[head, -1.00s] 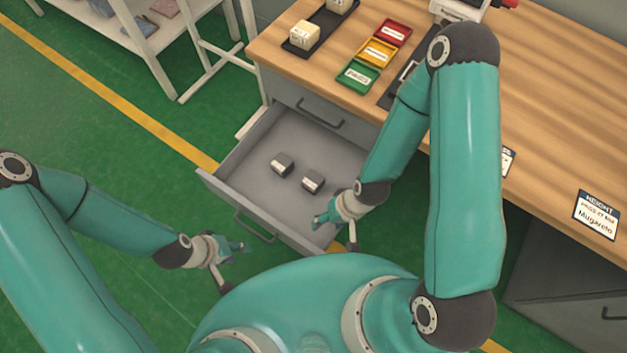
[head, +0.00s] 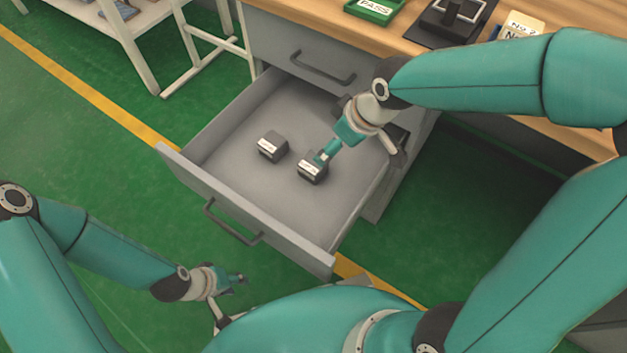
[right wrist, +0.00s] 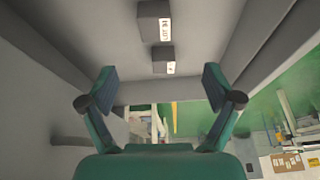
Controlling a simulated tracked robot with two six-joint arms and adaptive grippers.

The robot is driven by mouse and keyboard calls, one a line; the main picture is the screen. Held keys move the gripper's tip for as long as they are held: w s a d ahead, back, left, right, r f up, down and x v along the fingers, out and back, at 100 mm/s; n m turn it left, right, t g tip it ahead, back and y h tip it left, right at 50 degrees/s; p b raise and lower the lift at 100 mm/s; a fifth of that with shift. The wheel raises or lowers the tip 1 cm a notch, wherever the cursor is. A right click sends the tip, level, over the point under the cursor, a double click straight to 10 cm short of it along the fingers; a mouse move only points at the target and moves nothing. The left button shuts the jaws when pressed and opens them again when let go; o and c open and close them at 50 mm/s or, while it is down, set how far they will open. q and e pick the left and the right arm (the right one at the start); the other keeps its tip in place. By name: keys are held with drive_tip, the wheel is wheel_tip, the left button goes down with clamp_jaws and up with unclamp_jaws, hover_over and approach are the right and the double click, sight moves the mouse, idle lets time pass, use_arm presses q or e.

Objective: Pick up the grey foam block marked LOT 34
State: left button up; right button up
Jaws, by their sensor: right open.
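Two small dark grey foam blocks with white labels lie apart in the open drawer. The left block (head: 272,147) stands clear. My right gripper (head: 325,156) is over the right block (head: 312,172) and partly hides it. In the right wrist view the open fingers (right wrist: 160,84) have nothing between them. Both blocks show above them there, an upper block (right wrist: 152,22) and a lower block (right wrist: 161,58). The upper one's label begins with LOT, but its number is too small to read surely. My left gripper (head: 236,280) hangs empty outside the drawer; its opening is unclear.
The grey drawer (head: 225,187) has raised walls around the blocks and a handle in front. The wooden desk (head: 300,12) stands behind it, carrying a green PASS tray (head: 374,8). A white rack (head: 190,45) is at the back left. Green floor lies clear at left.

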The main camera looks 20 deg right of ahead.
drive_tip(key=b, duration=0.5)
approach(315, 164)
drive_tip(key=x, duration=0.6)
drive_tip(key=shift+a+f, duration=0.15)
drive_tip(key=b+x, duration=0.2)
drive_tip(key=x, duration=0.2)
drive_tip(key=shift+w+f, duration=0.15)
drive_tip(key=shift+f, duration=0.15)
drive_tip(key=shift+w+f, duration=0.2)
drive_tip(key=shift+f, duration=0.1)
use_arm(q)
wheel_tip(315, 164, down, 8)
drive_tip(key=shift+f, duration=0.1)
use_arm(e)
drive_tip(key=c, duration=1.1)
drive_tip(key=shift+r, duration=0.1)
drive_tip(key=shift+c, duration=0.2)
